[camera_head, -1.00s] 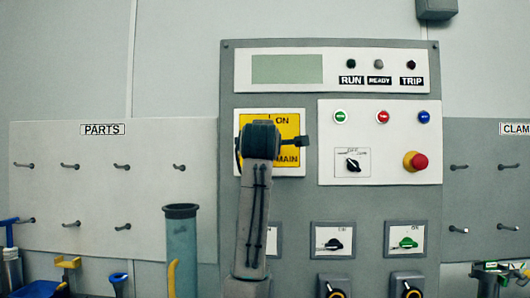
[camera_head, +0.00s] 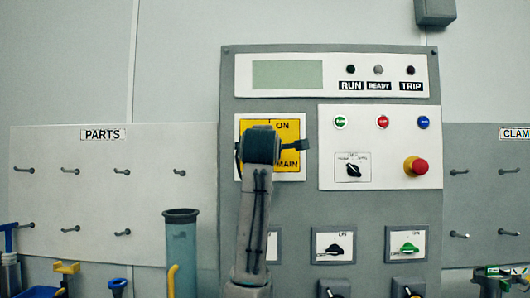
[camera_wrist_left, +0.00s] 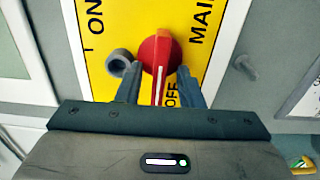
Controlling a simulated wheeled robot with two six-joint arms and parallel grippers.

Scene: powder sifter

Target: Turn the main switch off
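The main switch is a red rotary handle (camera_wrist_left: 160,65) on a yellow plate (camera_wrist_left: 105,75) marked ON, MAIN and OFF. In the left wrist view its white line runs down toward the OFF lettering. My left gripper (camera_wrist_left: 161,88) has one finger on each side of the handle, with small gaps showing, so it looks open around it. In the head view my left wrist (camera_head: 261,147) covers the handle, and part of the yellow plate (camera_head: 287,130) shows behind it. My right gripper is in neither view.
A grey round post (camera_wrist_left: 119,62) stands beside the handle on the plate. A red emergency button (camera_head: 416,166) and small switches are on the panel to the right. A blue-grey cylinder (camera_head: 181,250) stands at lower left, near my arm.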

